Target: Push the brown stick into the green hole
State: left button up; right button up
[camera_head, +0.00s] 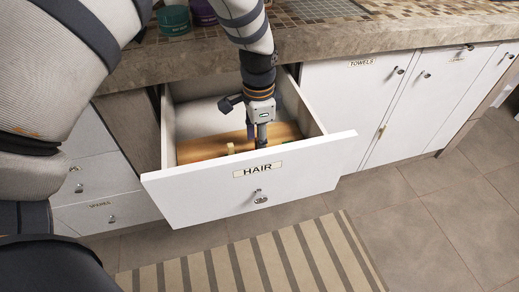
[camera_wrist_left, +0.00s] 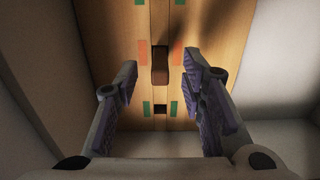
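A wooden board (camera_head: 212,147) lies inside the open drawer. In the left wrist view, the brown stick (camera_wrist_left: 160,65) rises from the board between two red marks, on a narrow groove line. The green hole (camera_wrist_left: 160,109), a dark square opening between two green marks, is nearer the gripper than the stick. My left gripper (camera_wrist_left: 166,78) is open and empty above the board, its fingers spread on either side of the stick, with no contact visible. In the head view, the left gripper (camera_head: 261,137) points down into the drawer. My right gripper is not in view.
The drawer front (camera_head: 250,180), labelled HAIR, and the drawer's side walls surround the board closely. The stone counter edge (camera_head: 190,60) overhangs behind, with a teal jar (camera_head: 174,20) on top. A striped rug (camera_head: 255,262) lies on the floor in front.

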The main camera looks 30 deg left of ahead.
pick_arm(q)
jog(key=shift+f, duration=0.85)
jog(key=shift+r, duration=0.1)
jog(key=shift+c, duration=0.3)
jog(key=c, duration=0.8)
